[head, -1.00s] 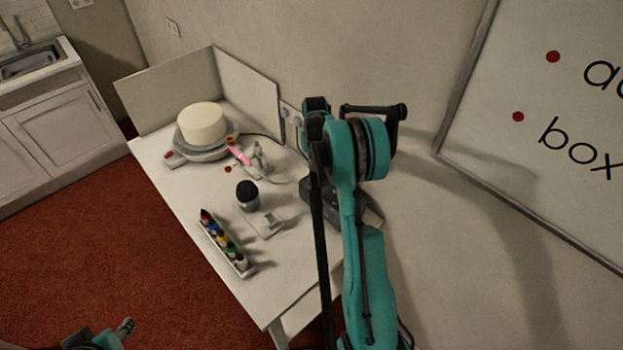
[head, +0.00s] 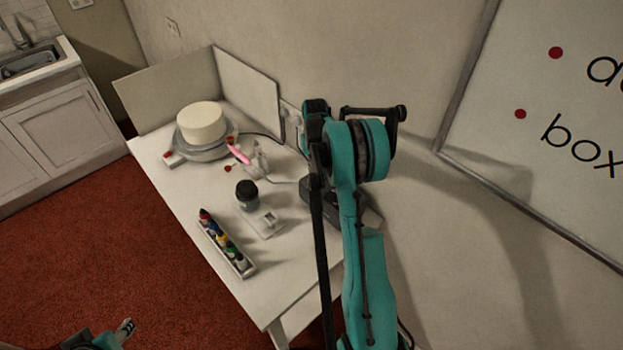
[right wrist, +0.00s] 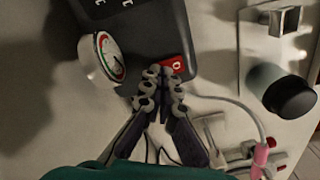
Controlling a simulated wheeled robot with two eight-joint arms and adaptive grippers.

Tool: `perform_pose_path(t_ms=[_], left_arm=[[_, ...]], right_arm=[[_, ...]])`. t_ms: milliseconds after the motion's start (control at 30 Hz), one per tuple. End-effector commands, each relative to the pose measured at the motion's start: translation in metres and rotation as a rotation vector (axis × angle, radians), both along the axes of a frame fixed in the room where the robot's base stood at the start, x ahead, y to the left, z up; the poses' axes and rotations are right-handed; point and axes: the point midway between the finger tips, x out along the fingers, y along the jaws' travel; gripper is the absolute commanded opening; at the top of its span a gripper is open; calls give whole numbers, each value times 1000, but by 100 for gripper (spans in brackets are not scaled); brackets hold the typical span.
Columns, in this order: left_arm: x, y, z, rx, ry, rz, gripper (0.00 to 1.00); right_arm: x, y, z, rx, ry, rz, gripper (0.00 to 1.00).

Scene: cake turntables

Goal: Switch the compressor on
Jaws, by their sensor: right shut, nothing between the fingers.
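The compressor is a dark grey box (head: 318,207) on the table by the wall, partly hidden behind my right arm in the head view. In the right wrist view its dark body (right wrist: 152,30) fills the top, with a round pressure gauge (right wrist: 106,56) and a red switch (right wrist: 175,65) at its near edge. My right gripper (right wrist: 163,78) is shut and empty, its tips right at the red switch; I cannot tell if they touch it. The switch's position is unclear. My left gripper (head: 126,327) is far off at the bottom left, too small to read.
The table (head: 290,285) holds a white cake (head: 201,123) on a turntable, a pink-ended airbrush (head: 239,154), a dark-lidded cup (head: 247,195) and a rack of small bottles (head: 227,245). A pale hose runs beside the compressor. Wall and whiteboard (head: 500,165) are to the right.

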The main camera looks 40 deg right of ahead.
Motion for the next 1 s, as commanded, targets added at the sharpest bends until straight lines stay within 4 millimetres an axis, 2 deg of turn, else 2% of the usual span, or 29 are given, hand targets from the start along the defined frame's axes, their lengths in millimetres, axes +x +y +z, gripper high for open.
perform_pose_path(t_ms=[633,833,1000], left_arm=[[0,0,-8,0,0,0,41],[0,0,-4,0,0,0,41],[0,0,4,0,0,0,41]], right_arm=[[0,0,-10,0,0,0,0],[0,0,-5,0,1,0,0],[0,0,10,0,0,0,0]])
